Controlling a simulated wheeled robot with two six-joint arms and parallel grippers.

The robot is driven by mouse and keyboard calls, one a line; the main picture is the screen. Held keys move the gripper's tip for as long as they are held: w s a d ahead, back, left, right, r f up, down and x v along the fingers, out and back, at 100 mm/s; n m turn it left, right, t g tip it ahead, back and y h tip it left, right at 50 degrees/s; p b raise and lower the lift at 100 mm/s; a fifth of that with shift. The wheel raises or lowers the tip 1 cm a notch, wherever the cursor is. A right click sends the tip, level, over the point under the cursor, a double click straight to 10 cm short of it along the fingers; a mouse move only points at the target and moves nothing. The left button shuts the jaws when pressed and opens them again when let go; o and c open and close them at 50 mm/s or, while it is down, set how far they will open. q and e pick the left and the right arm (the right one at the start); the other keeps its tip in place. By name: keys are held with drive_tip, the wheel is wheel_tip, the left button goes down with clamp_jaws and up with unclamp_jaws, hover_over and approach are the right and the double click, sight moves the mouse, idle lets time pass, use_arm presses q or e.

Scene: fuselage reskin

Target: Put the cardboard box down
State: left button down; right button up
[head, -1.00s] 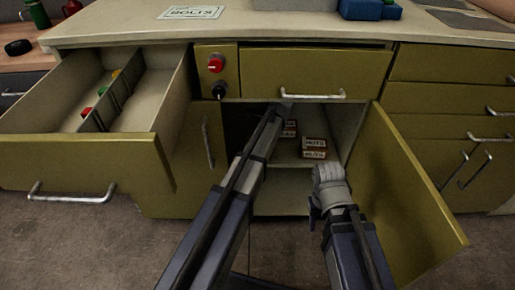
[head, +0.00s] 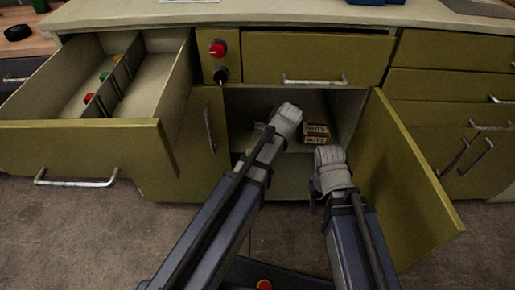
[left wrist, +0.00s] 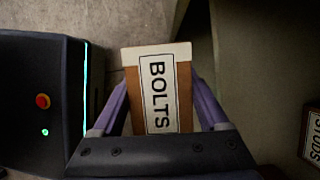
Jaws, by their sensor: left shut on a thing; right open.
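In the left wrist view a brown cardboard box (left wrist: 185,95) with a white BOLTS label sits between the two fingers of my left gripper (left wrist: 158,92), which is shut on it. In the head view my left gripper (head: 287,118) is in front of the open cupboard, and its wrist hides the box. My right gripper (head: 325,175) is open in front of the cupboard's right part; its fingers are mostly hidden behind its wrist.
Small boxes labelled NUTS (head: 317,131) stand on the cupboard shelf. A box labelled STUDS (left wrist: 313,138) shows at the right of the left wrist view. The cupboard door (head: 405,185) stands open at right. A divided drawer (head: 80,135) is pulled out at left.

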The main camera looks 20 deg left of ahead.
use_arm(q)
drive_tip(key=shift+s+d, duration=0.3)
drive_tip(key=shift+s, duration=0.7)
drive_tip(key=shift+s+d, duration=0.25)
drive_tip(key=shift+s, duration=0.7)
